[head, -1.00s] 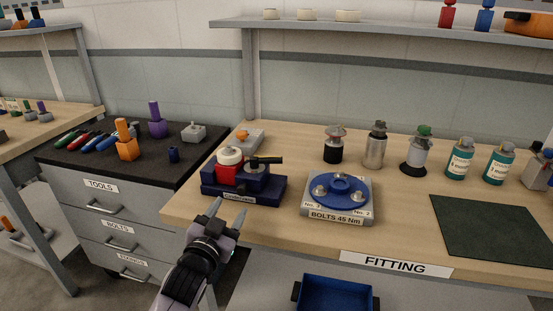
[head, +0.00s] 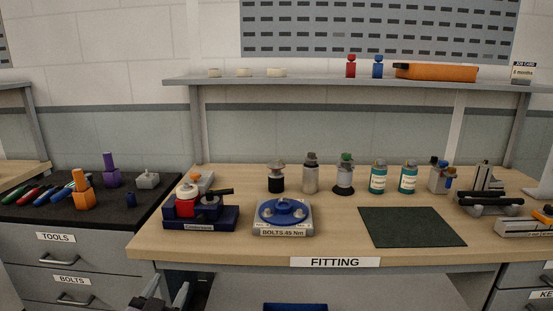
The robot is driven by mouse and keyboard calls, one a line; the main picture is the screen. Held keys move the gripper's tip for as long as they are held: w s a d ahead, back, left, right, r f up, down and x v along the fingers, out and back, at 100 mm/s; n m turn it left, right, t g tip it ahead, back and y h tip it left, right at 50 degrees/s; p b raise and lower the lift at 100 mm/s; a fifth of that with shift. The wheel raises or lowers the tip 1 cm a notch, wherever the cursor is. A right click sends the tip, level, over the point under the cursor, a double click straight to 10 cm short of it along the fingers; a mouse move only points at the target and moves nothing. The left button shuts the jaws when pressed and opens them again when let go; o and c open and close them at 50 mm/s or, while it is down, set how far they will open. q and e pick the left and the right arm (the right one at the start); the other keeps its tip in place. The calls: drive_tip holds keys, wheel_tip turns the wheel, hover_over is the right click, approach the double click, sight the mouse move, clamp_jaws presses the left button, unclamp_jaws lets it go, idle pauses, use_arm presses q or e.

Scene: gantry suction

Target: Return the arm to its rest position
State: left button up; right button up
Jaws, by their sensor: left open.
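My left gripper (head: 166,296) shows at the bottom edge of the head view, left of centre. Its two fingers are apart with nothing between them. It is below and in front of the bench (head: 290,247) marked FITTING, near the drawer cabinet. Most of the left arm is cut off by the frame. My right gripper is not in view. On the bench stand a dark blue holder (head: 187,225) with a red and white part on it, and a grey block with a blue round flange (head: 283,212), labelled BOLTS 45 Nm.
A drawer cabinet (head: 56,237) with tools on top stands at the left. Several fittings and bottles (head: 378,178) line the back of the bench. A dark green mat (head: 411,227) lies bare at the right. A blue bin (head: 295,307) is under the bench. A shelf (head: 330,81) runs above.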

use_arm(q)
drive_tip(key=s+d+f+g, duration=0.1)
drive_tip(key=s+f+g, duration=0.2)
drive_tip(key=s+f, duration=0.6)
drive_tip(key=s+d+f+n+g+h+p, duration=0.1)
drive_tip(key=s+f+g, duration=0.3)
drive_tip(key=s+f, duration=0.6)
drive_tip(key=s, duration=0.6)
drive_tip(key=shift+n+h, duration=0.3)
